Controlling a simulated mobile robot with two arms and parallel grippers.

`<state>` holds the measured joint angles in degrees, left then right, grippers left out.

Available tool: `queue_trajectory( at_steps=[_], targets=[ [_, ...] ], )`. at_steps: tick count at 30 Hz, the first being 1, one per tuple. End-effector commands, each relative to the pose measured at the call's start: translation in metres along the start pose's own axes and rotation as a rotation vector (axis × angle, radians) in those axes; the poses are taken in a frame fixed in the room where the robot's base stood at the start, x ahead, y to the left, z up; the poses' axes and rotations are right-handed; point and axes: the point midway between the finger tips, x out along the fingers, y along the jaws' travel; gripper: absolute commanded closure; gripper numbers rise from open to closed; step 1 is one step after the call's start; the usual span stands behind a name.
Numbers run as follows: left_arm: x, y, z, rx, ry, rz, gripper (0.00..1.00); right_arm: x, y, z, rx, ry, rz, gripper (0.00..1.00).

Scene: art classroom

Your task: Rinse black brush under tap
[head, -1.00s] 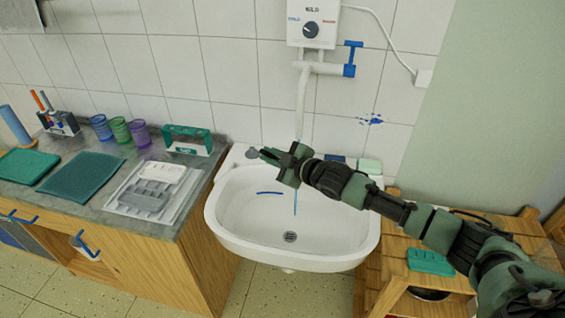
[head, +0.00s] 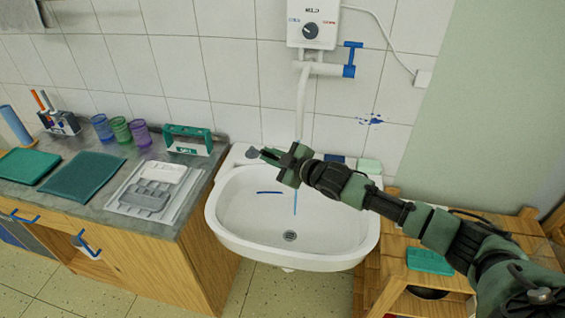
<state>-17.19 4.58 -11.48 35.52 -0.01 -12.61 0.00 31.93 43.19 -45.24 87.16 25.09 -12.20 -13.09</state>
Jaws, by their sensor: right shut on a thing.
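My right gripper (head: 275,157) reaches in from the right over the white sink (head: 228,232) and is shut on the black brush. Only a little of the brush (head: 253,153) shows, a grey-dark end sticking out to the left of the fingers; the jaws hide the rest. The tap's white spout pipe (head: 301,100) comes down from the heater and ends behind the gripper. A thin blue stream of water (head: 295,203) shows below the gripper and falls into the basin. I cannot tell whether water touches the brush. My left gripper is out of view.
A water heater (head: 312,25) with a blue tap handle (head: 350,60) is on the wall. A counter at left holds cups (head: 120,130), a green caddy (head: 188,140) and a tray (head: 125,208). A wooden shelf (head: 395,260) stands right of the sink. A blue mark (head: 268,192) is in the basin.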

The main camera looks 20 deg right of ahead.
Motion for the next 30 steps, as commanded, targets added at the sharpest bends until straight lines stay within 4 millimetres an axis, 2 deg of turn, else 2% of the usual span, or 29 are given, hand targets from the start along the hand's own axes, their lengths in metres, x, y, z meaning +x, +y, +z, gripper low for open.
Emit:
queue_trajectory(
  at_steps=[7,30],
  targets=[
    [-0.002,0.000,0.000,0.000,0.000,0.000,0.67,0.002,-0.004,-0.004,0.002,0.001,-0.002,1.00],
    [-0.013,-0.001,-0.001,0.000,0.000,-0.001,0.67,0.018,-0.044,-0.046,0.002,0.001,-0.001,1.00]
  ],
)
